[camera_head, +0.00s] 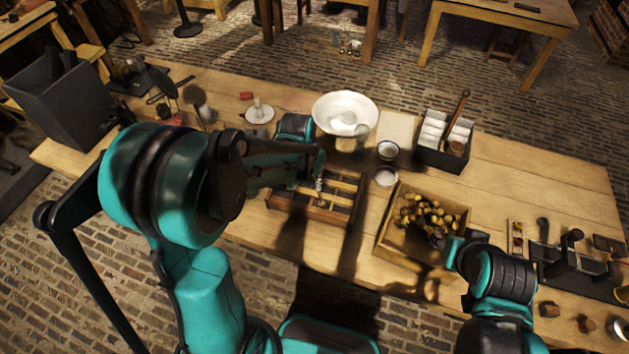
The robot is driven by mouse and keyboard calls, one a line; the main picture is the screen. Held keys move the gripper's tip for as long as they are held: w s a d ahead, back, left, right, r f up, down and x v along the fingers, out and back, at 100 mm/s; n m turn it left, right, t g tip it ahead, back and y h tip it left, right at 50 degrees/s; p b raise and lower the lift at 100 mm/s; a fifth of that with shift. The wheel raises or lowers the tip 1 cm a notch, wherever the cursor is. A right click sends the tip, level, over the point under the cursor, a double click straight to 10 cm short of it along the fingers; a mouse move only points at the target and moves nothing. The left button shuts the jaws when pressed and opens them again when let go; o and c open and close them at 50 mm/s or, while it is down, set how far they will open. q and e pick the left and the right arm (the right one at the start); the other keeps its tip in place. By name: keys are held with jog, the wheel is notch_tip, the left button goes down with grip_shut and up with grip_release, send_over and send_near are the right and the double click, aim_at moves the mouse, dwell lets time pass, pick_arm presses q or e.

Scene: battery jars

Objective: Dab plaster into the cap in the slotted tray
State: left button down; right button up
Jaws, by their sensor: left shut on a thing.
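The slotted tray (318,212) is a wooden tray with dark slots near the front middle of the table. My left gripper (316,163) is above its back part, shut on a small thin tool (319,184) that points down and has a pale tip. Most of the tool is hidden by my gripper. The cap is too small or hidden to make out in the tray. A wide white bowl (362,103) with pale plaster (345,118) inside stands behind the gripper. My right gripper (449,250) is by the front right of the box of brass pieces; its fingers are unclear.
A wooden box (384,240) of yellowish brass pieces (428,214) is right of the tray. Two small round white dishes (387,150) (386,177) stand between. A dark caddy (430,155) with white jars is back right. Dark fixtures (572,262) occupy the right end.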

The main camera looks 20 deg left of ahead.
pick_arm(q)
jog(key=shift+f, duration=0.3)
dwell(0.5)
jog(key=shift+r, duration=0.1)
dwell(0.8)
jog(key=shift+r+p, duration=2.6)
jog(key=shift+r, duration=1.1)
